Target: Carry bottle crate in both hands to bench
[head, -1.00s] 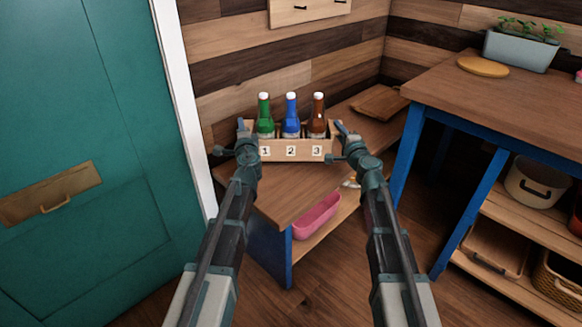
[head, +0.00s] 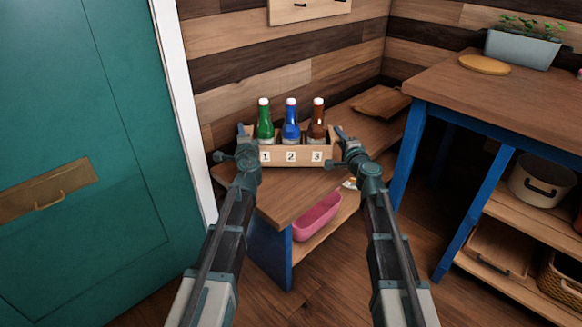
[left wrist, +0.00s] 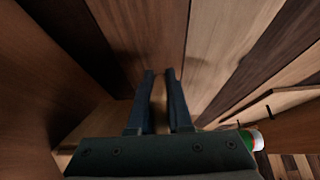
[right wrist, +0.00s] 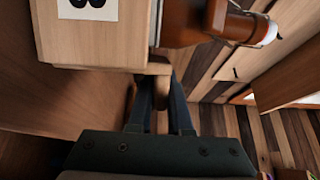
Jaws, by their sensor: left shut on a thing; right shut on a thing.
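The wooden bottle crate (head: 275,157) holds a green bottle (head: 264,123), a blue bottle (head: 291,123) and a brown bottle (head: 317,124), all upright behind labels 1, 2 and 3. It is level at the low bench (head: 283,198); whether its base touches the top, I cannot tell. My left gripper (head: 242,130) is shut on the crate's left end. My right gripper (head: 341,131) is shut on its right end. The right wrist view shows the crate (right wrist: 100,48) with its end handle (right wrist: 156,66) between my fingers. The left wrist view shows my left fingers (left wrist: 160,75) close together.
A wooden board (head: 381,101) lies on the bench's far right part. A pink tub (head: 317,217) sits on the shelf below. A taller blue-legged table (head: 500,92) stands at right, with a planter (head: 520,50). A teal door (head: 90,110) is at left.

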